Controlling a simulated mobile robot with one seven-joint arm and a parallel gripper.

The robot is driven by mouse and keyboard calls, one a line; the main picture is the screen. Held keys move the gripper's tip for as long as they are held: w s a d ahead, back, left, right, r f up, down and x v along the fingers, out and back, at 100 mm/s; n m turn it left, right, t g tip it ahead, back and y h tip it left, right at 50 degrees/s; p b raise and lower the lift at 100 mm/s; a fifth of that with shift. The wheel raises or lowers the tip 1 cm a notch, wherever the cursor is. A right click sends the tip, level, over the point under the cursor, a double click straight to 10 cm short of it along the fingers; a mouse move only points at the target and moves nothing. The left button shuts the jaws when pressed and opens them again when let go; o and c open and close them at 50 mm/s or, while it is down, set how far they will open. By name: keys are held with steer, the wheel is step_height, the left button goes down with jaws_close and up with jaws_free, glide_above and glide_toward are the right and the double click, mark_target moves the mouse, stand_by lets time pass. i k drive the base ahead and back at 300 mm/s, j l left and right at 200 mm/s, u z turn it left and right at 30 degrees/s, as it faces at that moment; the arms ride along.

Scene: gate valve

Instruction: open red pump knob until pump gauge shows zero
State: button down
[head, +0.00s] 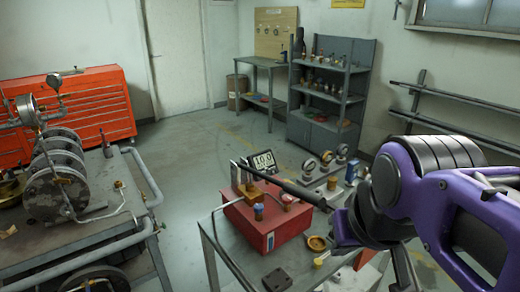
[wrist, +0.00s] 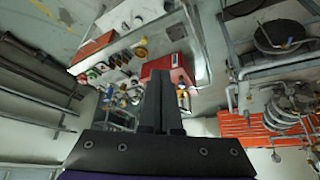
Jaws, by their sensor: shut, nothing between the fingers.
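A red pump box (head: 270,228) sits on the grey worktable in the head view. A digital gauge (head: 263,160) behind the box appears to read about 10.0. My gripper (head: 246,168) reaches in from the right, with its long dark fingers passing above the box. In the wrist view my gripper (wrist: 160,80) is shut and empty, and its fingers partly hide the red box (wrist: 168,66).
Several round gauges (head: 310,166) and small fittings stand behind and right of the box. A bench with round metal equipment (head: 52,190) is at left. Open floor (head: 190,160) lies beyond.

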mark_target(287, 199)
steer(key=k+l+u, duration=0.2)
steer(key=l+u, duration=0.15)
steer(key=l, duration=0.2)
steer(key=l+u, duration=0.15)
steer(key=l, duration=0.2)
steer(key=k+l+u, duration=0.2)
steer(key=l, duration=0.15)
steer(key=i+l+u, duration=0.35)
steer(key=i+l, duration=0.15)
steer(key=l, duration=0.15)
steer(key=k+j+u, duration=0.1)
steer(key=k+j, duration=0.25)
steer(key=i+l, duration=0.4)
